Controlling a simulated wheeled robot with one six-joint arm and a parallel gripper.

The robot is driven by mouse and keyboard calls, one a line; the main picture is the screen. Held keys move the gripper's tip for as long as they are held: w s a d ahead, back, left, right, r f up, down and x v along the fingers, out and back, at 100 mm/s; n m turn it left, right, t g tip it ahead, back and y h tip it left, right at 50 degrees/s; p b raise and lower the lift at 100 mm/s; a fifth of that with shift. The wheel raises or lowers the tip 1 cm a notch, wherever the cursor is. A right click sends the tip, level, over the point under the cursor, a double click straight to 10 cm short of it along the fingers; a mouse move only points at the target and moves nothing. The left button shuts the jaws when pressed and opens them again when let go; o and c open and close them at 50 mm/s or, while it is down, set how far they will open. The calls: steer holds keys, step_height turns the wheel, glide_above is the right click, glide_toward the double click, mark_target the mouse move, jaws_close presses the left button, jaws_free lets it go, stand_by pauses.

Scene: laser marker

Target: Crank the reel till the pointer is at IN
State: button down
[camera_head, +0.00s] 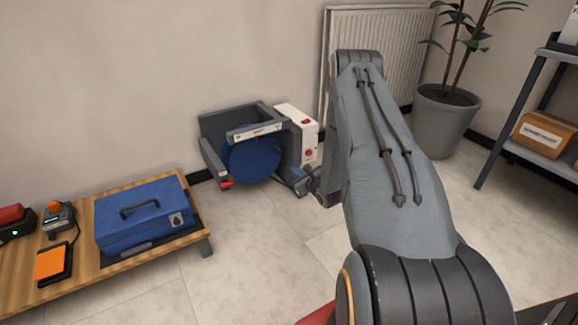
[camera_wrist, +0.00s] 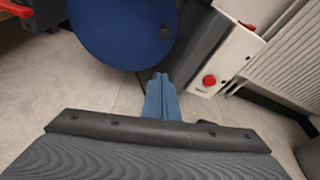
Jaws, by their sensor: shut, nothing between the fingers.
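The reel is a large blue disc (camera_head: 252,160) in a dark grey frame (camera_head: 213,127) on the floor by the wall. Its blue disc also fills the top of the wrist view (camera_wrist: 115,30). A white strip with a small dark mark (camera_head: 256,132) sits across the top front; I cannot read IN or the pointer's place. A red-ended part (camera_head: 226,184) sticks out at the reel's lower left; I cannot tell if it is the crank handle. My gripper (camera_head: 300,183) is at the reel's lower right, its blue fingers (camera_wrist: 160,82) shut and empty, just below the disc and frame.
A white box with a red button (camera_head: 308,153) adjoins the reel's right side. A radiator (camera_head: 400,50) and a potted plant (camera_head: 440,115) stand behind my arm. A low wooden bench (camera_head: 75,210) with a blue case (camera_head: 145,215) is at left. Floor in front is clear.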

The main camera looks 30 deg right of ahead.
steer(key=a+b+x, duration=0.1)
steer(key=b+x, duration=0.4)
steer(key=x, duration=0.5)
steer(key=r+p, duration=0.2)
steer(key=s+r+p, duration=0.1)
steer(key=r+p, duration=0.1)
steer(key=shift+a, duration=0.1)
steer(key=shift+a, duration=0.1)
steer(key=shift+r+n+p, duration=0.35)
steer(key=shift+n, duration=0.25)
